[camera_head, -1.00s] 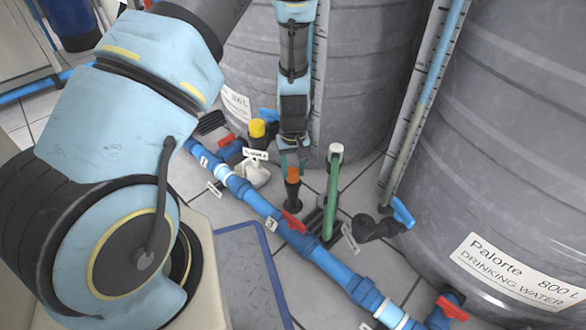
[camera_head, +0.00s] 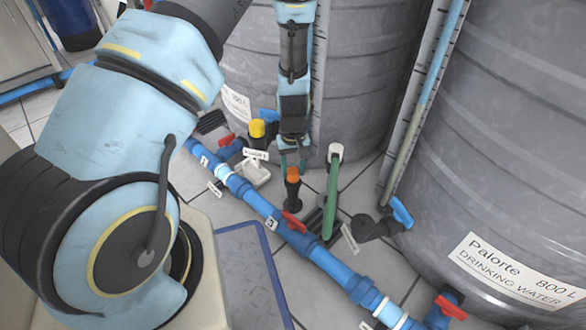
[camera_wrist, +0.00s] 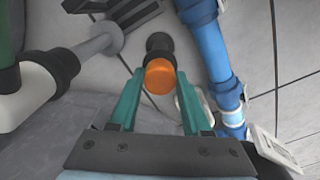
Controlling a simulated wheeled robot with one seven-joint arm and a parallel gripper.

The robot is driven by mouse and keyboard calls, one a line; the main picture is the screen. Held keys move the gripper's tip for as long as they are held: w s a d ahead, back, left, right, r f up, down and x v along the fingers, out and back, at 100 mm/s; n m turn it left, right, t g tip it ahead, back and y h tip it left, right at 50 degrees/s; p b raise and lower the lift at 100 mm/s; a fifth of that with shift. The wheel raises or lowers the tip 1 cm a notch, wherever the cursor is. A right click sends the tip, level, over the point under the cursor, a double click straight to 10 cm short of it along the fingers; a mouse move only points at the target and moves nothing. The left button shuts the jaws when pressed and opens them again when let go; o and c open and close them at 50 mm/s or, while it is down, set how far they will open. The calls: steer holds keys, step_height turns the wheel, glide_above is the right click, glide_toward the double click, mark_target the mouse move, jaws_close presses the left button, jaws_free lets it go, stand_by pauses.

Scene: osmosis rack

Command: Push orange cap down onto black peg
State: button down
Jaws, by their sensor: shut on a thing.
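The orange cap (camera_head: 293,174) sits upright on top of the black peg (camera_head: 293,196), which stands on the floor between the blue pipe and the tank. In the wrist view the orange cap (camera_wrist: 159,78) shows end-on, with the dark peg (camera_wrist: 158,43) beyond it. My gripper (camera_head: 293,167) points down from above, its two green fingers on either side of the cap. The wrist view shows my gripper (camera_wrist: 160,71) with the cap between the fingertips, shut on it. Finger contact is hard to make out.
A blue pipe with red valve handles (camera_head: 293,222) runs diagonally in front of the peg. A green upright tube (camera_head: 331,195) stands close on the right. Large grey tanks (camera_head: 370,70) rise behind. A yellow-capped fitting (camera_head: 257,128) is at the left.

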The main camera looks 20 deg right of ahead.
steer(key=shift+f, duration=0.4)
steer(key=shift+c, duration=1.4)
jaws_free()
step_height(320, 180, up, 11)
steer(key=p, duration=0.4)
steer(key=shift+p, duration=0.4)
steer(key=shift+f, duration=0.1)
